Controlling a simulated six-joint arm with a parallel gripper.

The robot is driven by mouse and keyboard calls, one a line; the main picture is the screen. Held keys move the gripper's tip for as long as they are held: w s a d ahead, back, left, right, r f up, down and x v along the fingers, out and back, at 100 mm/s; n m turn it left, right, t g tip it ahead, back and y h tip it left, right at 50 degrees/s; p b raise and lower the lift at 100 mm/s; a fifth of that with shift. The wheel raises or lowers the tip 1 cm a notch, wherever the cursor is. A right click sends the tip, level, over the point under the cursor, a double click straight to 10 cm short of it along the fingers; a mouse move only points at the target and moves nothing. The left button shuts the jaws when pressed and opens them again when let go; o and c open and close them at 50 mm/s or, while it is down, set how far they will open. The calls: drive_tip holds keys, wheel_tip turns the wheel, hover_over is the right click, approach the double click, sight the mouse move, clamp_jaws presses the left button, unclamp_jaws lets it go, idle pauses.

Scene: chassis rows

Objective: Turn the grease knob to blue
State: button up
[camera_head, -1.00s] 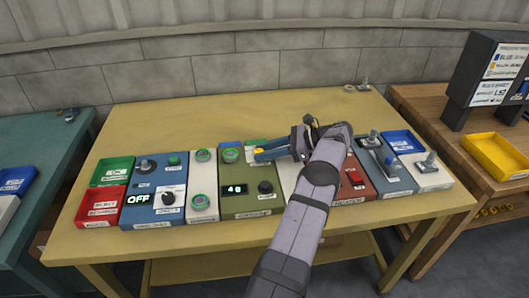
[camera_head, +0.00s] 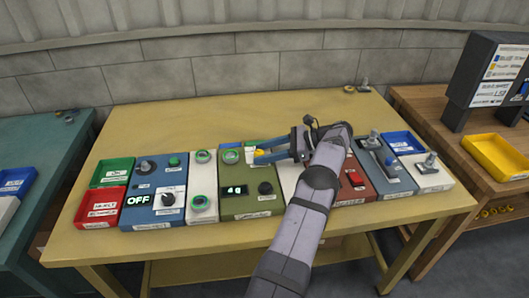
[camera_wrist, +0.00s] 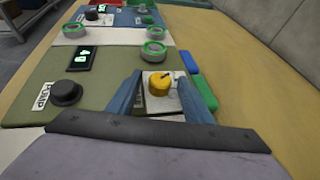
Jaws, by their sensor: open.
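A yellow knob (camera_wrist: 160,83) with a small dark mark sits on a pale plate on the olive panel (camera_wrist: 30,107); I cannot read its label. In the head view the yellow knob (camera_head: 259,153) is partly hidden by my fingers. My gripper (camera_wrist: 163,78) is open, with one blue finger on each side of the knob. A gap shows between the fingers and the knob in the wrist view. A black knob (camera_wrist: 66,92) beside the label "PUMP" is on the same panel, apart from the gripper; it also shows in the head view (camera_head: 265,188).
The yellow table (camera_head: 210,120) is clear behind the panels.

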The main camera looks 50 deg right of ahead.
wheel_tip(320, 180, up, 10)
idle(0.6)
